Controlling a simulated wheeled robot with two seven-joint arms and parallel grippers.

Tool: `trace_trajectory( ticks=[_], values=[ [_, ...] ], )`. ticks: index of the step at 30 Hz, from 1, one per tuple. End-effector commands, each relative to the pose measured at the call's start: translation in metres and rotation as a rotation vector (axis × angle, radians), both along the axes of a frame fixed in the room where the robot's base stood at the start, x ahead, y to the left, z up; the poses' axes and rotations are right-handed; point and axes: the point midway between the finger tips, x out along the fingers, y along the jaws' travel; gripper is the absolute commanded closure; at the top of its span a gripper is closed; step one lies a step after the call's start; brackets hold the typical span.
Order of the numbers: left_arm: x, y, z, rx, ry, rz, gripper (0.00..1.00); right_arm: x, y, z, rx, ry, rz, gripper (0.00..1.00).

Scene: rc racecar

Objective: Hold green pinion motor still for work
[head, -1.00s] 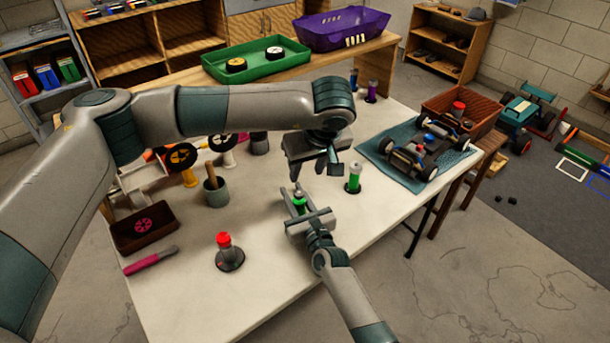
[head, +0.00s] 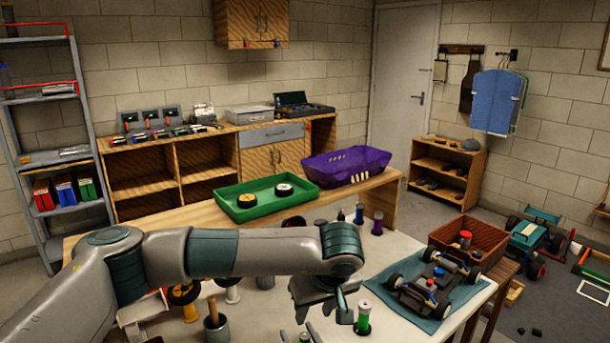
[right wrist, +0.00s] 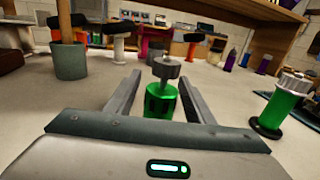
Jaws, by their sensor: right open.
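The green motor with a grey pinion on top (right wrist: 161,100) stands upright on the table in the right wrist view. My right gripper (right wrist: 159,76) is open, with one finger on each side of the motor. I cannot tell whether either finger touches it. In the head view only the tips of the right gripper show at the bottom edge. My left gripper (head: 322,308) hangs above the table with its fingers pointing down, apart and empty. A second green cylinder with a silver top (right wrist: 290,100) stands on a black base to the right; it also shows in the head view (head: 363,318).
An RC car chassis (head: 433,285) lies on a blue mat at the table's right, near a brown crate (head: 490,262). A grey cup with a wooden handle (right wrist: 71,60) stands left of the motor. A green tray (head: 240,211) and purple bin (head: 345,168) stand behind.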

Motion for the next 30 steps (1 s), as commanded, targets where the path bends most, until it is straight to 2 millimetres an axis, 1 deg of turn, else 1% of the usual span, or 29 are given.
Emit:
trace_trajectory(
  ticks=[5, 8, 18, 24, 30],
  values=[
    [0.000, 0.000, 0.000, 0.000, 0.000, 0.000, 0.60, -0.011, -0.004, -0.002, 0.002, 0.003, 0.000, 0.51],
    [0.000, 0.000, 0.000, 0.000, 0.000, 0.000, 0.60, -0.022, -0.008, -0.002, 0.001, 0.003, 0.000, 0.51],
    [0.000, 0.000, 0.000, 0.000, 0.000, 0.000, 0.60, -0.074, -0.030, -0.001, 0.001, 0.003, -0.001, 0.51],
    [0.000, 0.000, 0.000, 0.000, 0.000, 0.000, 0.60, -0.099, -0.039, -0.001, 0.000, 0.002, 0.000, 0.51],
    [0.000, 0.000, 0.000, 0.000, 0.000, 0.000, 0.60, -0.109, -0.044, -0.001, -0.001, 0.001, 0.000, 0.51]
  ],
)
